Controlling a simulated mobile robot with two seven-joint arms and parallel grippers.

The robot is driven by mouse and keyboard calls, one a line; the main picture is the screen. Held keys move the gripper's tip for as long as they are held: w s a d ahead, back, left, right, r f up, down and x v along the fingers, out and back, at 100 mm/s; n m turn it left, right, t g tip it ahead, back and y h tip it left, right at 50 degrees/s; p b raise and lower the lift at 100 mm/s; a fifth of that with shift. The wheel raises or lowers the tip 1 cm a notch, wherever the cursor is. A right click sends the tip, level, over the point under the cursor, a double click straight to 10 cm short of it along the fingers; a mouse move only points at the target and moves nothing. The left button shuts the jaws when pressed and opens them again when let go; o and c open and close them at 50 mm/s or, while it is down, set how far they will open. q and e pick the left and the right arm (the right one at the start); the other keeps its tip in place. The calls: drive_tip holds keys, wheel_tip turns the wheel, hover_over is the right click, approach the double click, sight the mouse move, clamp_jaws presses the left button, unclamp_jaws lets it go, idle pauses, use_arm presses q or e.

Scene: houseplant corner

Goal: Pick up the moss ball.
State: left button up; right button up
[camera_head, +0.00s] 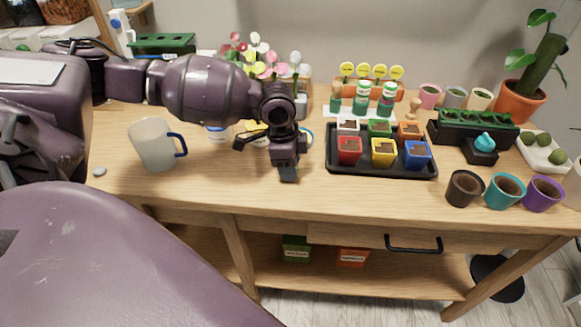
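Several round dark-green balls that look like moss balls (543,138) sit in a white tray (533,157) at the right end of the table. I cannot tell which of them is meant. My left gripper (288,175) points down over the middle of the table, near its front half and left of the black seedling tray. It is far to the left of the green balls. Its fingers are seen end-on and look close together, so I cannot tell if it is open or shut. My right gripper is not in view.
A white mug (156,147) stands at the left. The black tray (383,172) holds several coloured pots. Black, teal and purple pots (543,195) line the front right. The front middle is clear.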

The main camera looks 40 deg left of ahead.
use_arm(q)
drive_tip(key=c, duration=0.4)
wheel_tip(320, 180, up, 20)
drive_tip(key=p, duration=0.3)
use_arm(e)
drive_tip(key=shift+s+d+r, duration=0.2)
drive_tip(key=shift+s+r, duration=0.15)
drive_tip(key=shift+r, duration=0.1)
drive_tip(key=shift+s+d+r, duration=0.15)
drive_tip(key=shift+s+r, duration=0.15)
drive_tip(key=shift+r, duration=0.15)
